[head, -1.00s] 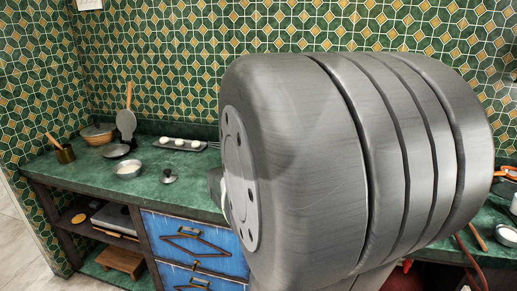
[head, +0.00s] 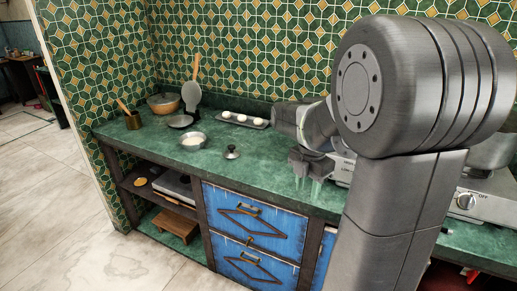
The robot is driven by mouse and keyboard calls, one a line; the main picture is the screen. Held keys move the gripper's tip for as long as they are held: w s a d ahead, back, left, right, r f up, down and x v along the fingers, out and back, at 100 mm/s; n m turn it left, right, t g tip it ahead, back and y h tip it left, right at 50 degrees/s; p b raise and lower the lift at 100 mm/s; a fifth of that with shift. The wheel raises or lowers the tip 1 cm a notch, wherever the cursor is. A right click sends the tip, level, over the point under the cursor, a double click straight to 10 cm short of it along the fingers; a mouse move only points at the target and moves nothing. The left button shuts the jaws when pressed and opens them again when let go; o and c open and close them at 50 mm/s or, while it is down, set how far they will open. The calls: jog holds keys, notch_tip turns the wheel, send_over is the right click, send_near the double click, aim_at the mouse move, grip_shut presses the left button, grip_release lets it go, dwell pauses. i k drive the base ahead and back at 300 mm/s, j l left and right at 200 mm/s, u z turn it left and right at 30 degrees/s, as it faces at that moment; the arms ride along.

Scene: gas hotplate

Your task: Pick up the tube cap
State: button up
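I cannot make out a tube cap for certain. A small dark round piece with a knob on top (head: 231,153) stands on the green counter (head: 160,150), but I cannot tell whether it is the cap. My gripper (head: 307,187) hangs over the counter's front part, to the right of that piece and apart from it. Its two pale, see-through fingers point down with a gap between them and nothing seen there. My large grey arm hides much of the counter on the right.
A gas hotplate (head: 483,204) is partly hidden at the right. Blue drawers (head: 247,215) lie below.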

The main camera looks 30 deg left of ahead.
aim_at(232, 153)
jog(key=j+z, duration=0.4)
jog(key=j, duration=0.65)
jog(key=j+z, duration=0.35)
jog(key=j, duration=1.25)
jog(key=k+j, duration=0.1)
jog(key=j, duration=0.4)
